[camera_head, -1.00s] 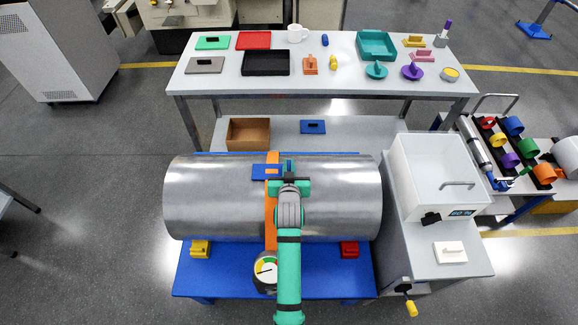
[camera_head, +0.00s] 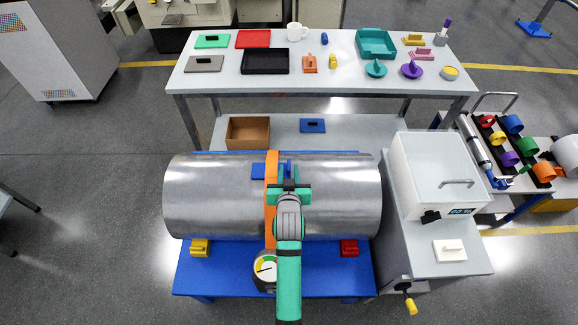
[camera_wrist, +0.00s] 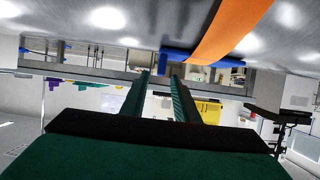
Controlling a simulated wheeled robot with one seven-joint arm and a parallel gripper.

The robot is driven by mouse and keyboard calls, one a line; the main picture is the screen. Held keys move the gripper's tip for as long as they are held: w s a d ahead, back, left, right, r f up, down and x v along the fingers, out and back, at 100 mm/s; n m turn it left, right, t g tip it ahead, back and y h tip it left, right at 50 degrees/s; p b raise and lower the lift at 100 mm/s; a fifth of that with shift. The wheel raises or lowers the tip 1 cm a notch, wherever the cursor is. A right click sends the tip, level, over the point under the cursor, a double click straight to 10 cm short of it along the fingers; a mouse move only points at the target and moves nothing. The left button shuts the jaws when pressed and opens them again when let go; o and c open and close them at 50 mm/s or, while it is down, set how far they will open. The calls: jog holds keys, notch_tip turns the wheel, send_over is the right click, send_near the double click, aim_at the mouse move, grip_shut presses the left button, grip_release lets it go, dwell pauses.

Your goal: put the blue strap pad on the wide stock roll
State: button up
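The wide stock roll (camera_head: 335,195) is a large shiny metal cylinder lying crosswise on a blue stand. An orange strap (camera_head: 271,215) runs over its top. The blue strap pad (camera_head: 258,171) lies on top of the roll, with the strap crossing over it. In the wrist view the pad (camera_wrist: 172,55) shows against the roll, partly behind the strap (camera_wrist: 228,30). My green gripper (camera_head: 288,178) is just on the near side of the pad in the picture. In the wrist view the gripper's fingers (camera_wrist: 161,76) are apart with nothing held between them.
A round gauge (camera_head: 265,268) hangs at the strap's near end, between a yellow block (camera_head: 200,248) and a red block (camera_head: 349,247). A white bin (camera_head: 430,170) stands at right. Behind are a table (camera_head: 220,82) with many small items and a lower shelf holding another blue piece (camera_head: 312,125).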

jog(key=s+t, duration=0.1)
jog(key=s, duration=3.4)
jog(key=s+r+t, duration=0.1)
jog(key=s+r, duration=0.4)
jog(key=s, duration=0.4)
jog(key=shift+d, duration=0.1)
